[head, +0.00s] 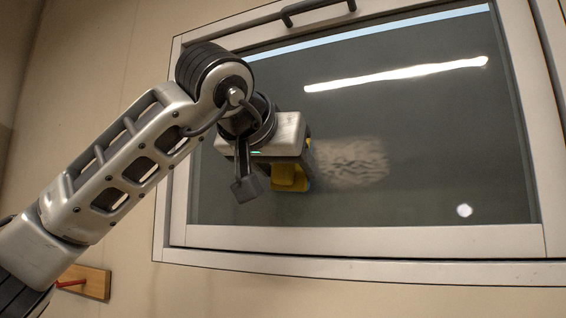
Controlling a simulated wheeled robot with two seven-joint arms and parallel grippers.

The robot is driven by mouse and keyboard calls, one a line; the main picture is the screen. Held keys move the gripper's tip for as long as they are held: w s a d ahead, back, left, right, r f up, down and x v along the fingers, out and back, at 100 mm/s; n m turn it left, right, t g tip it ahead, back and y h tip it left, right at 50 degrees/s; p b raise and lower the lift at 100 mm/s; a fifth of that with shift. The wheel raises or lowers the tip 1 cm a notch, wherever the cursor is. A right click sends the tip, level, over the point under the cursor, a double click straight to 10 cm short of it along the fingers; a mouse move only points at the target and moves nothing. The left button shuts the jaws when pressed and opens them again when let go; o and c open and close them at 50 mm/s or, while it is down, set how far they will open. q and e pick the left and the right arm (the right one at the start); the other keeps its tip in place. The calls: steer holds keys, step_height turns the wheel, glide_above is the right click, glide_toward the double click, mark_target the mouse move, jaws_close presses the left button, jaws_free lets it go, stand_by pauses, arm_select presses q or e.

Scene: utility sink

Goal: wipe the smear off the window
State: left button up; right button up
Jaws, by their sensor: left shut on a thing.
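The window (430,120) has a dark pane in a white frame. A pale, streaky smear (350,163) lies on the lower middle of the pane. My left gripper (272,178) is in front of the pane, just left of the smear. It is shut on a yellow block (288,180), which looks like a sponge. The gripper body and a finger hide much of the block. The block's right side borders or overlaps the smear's left end; I cannot tell whether it touches the glass. My right gripper is out of view.
A dark handle (318,10) sticks out at the window's top. The frame's bottom rail (370,240) runs below the pane. A small wooden board with a red peg (85,282) is on the wall at lower left. The pane right of the smear is clear of objects.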

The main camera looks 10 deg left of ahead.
arm_select(q)
steer(key=shift+w+d+p, duration=0.1)
steer(key=shift+w+p, duration=0.4)
steer(key=shift+w, duration=0.15)
steer(key=shift+d, duration=0.1)
steer(key=d, duration=0.1)
steer(key=d+p, duration=0.1)
steer(key=d, duration=0.1)
steer(key=shift+s+d, duration=0.25)
steer(key=shift+s, duration=0.15)
